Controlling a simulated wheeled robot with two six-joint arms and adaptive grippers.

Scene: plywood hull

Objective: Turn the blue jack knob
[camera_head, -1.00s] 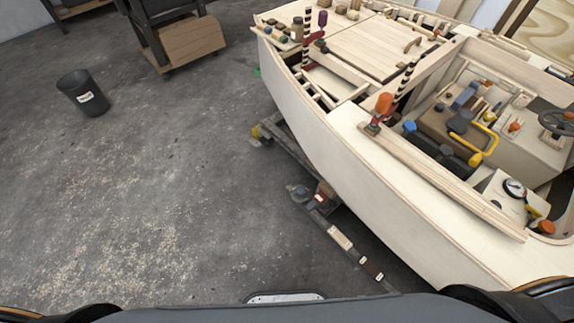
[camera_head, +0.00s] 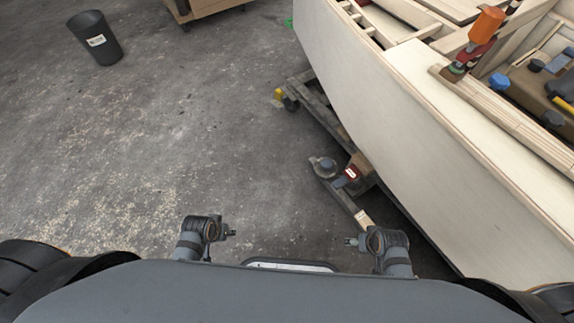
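A jack with a dull blue-grey knob (camera_head: 325,165) on top sits low beside the hull, at the end of a dark beam of the cradle. A red block with a white label (camera_head: 350,173) is just right of it. My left gripper (camera_head: 231,233) is low in the view, left of centre, pointing right. My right gripper (camera_head: 350,241) faces it from the right, below the jack. Both are apart from the knob and hold nothing I can see. Their fingers are too small to tell open from shut.
The plywood hull (camera_head: 400,130) fills the right side, on a dark wheeled cradle (camera_head: 318,110). An orange-handled clamp (camera_head: 486,24) and a brighter blue knob (camera_head: 498,82) are up on it. A black bin (camera_head: 95,40) stands far left. The floor between is clear.

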